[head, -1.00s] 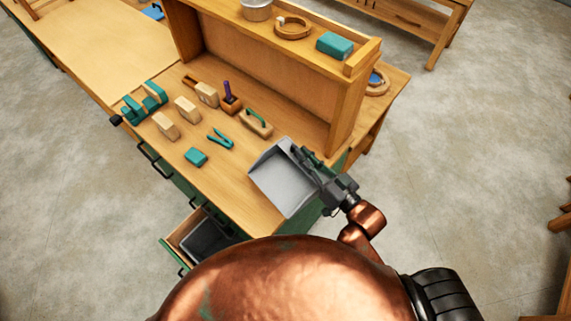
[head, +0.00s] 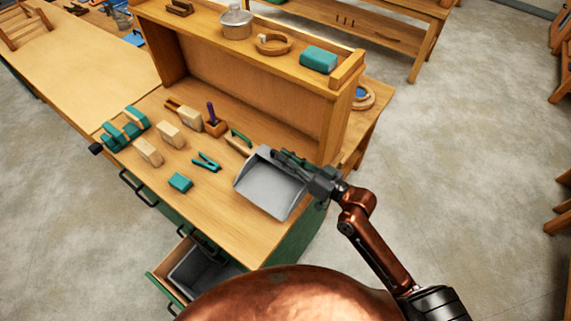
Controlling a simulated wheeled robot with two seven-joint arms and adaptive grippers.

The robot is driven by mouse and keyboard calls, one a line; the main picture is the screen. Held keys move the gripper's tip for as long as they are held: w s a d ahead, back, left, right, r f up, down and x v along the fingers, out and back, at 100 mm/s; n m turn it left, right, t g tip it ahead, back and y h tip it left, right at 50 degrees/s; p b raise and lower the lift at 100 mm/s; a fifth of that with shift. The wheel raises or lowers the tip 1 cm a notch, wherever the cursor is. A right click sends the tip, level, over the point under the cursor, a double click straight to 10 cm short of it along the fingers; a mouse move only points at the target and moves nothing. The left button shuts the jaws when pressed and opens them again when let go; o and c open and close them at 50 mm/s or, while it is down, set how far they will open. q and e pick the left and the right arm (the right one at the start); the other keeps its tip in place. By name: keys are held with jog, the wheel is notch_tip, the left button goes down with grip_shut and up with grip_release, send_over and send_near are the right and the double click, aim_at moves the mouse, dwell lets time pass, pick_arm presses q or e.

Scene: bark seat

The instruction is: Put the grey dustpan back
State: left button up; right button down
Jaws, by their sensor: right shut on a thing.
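The grey dustpan (head: 270,188) is over the right end of the wooden workbench (head: 225,228), its open pan facing up. My right gripper (head: 300,168) comes in from the right and is shut on the dustpan at its back edge, by the handle side. The handle is mostly hidden by the gripper. I cannot tell whether the pan touches the bench top or hangs just above it. My left gripper is not in view.
A teal clamp (head: 125,130), wooden blocks (head: 149,152), a teal block (head: 180,182) and teal pliers (head: 206,162) lie left of the pan. A shelf (head: 250,70) stands behind. An open drawer (head: 165,275) juts out in front, holding a dark tray (head: 200,272).

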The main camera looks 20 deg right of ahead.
jog(key=w+f, duration=0.1)
jog(key=f, duration=0.1)
jog(key=w+d+f+b, duration=0.1)
jog(key=w+f, duration=0.1)
jog(key=shift+f, duration=0.1)
jog(key=f, duration=0.2)
jog(key=f+b, duration=0.1)
jog(key=f, duration=0.1)
jog(key=shift+w+d, duration=0.1)
jog(key=shift+w, duration=0.3)
jog(key=c, duration=2)
grip_release()
jog(key=b+v, duration=0.2)
jog(key=v, duration=0.8)
jog(key=shift+s+d+f+b, duration=0.1)
jog(key=shift+s+d+b, duration=0.1)
jog(key=shift+b, duration=0.1)
jog(key=shift+s+d, duration=0.35)
jog(key=shift+s, duration=0.25)
